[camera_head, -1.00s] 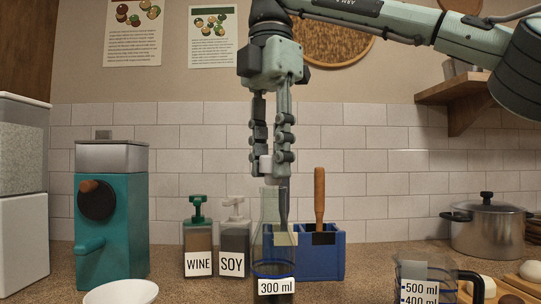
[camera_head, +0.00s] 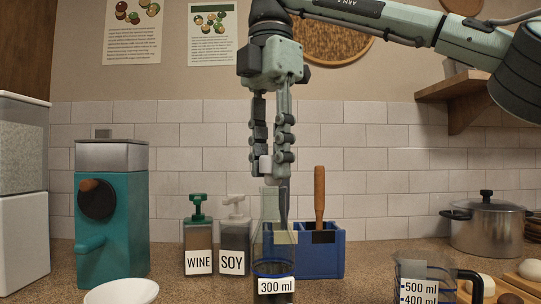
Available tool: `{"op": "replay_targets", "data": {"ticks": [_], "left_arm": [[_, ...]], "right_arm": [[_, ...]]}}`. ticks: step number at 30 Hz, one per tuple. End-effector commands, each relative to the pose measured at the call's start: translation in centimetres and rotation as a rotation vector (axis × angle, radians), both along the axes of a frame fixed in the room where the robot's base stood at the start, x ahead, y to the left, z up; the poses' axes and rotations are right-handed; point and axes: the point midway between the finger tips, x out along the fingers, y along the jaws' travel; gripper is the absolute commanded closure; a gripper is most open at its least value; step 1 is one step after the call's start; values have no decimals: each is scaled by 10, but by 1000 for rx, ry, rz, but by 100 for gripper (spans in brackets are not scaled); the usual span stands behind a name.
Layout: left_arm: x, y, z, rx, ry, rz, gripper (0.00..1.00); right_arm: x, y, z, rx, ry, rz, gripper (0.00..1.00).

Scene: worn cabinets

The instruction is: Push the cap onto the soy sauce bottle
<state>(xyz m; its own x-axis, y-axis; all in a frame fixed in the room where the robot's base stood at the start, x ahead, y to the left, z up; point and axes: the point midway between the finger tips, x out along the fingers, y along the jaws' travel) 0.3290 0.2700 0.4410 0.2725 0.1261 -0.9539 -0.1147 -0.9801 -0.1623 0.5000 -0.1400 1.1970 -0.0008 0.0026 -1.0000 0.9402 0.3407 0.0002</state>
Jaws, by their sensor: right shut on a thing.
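The soy bottle (camera_head: 235,240) stands upright on the counter, dark inside, with a white "SOY" label. A pale pump-style top (camera_head: 236,205) is on its neck. My right gripper (camera_head: 271,170) points straight down, right of and above the bottle, apart from it. It is shut on a small white piece (camera_head: 265,164), partly hidden by the fingers; I cannot tell whether this is a cap. A dark tapered thing (camera_head: 284,205) shows just below the fingertips, behind or through the glass flask; its link to the gripper is unclear. My left gripper is not in view.
A clear 300 ml flask (camera_head: 262,238) stands below my right gripper, in front of a blue caddy (camera_head: 325,260) with a wooden-handled tool. The wine bottle (camera_head: 197,236) is left of the soy bottle. A teal grinder (camera_head: 125,225), white bowl (camera_head: 122,292) and measuring jug (camera_head: 425,275) stand around.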

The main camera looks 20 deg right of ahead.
Motion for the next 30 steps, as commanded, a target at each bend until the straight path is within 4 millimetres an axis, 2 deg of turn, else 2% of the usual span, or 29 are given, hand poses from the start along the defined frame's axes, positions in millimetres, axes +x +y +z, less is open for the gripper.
{"op": "replay_targets", "data": {"ticks": [15, 16, 21, 30], "left_arm": [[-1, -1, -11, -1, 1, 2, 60], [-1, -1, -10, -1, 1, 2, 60], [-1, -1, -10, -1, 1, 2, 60], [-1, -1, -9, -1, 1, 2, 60]], "right_arm": [[0, 0, -14, 0, 0, 0, 82], [0, 0, -13, 0, 0, 0, 67], [0, 0, -13, 0, 0, 0, 46], [0, 0, -12, 0, 0, 0, 46]]}}
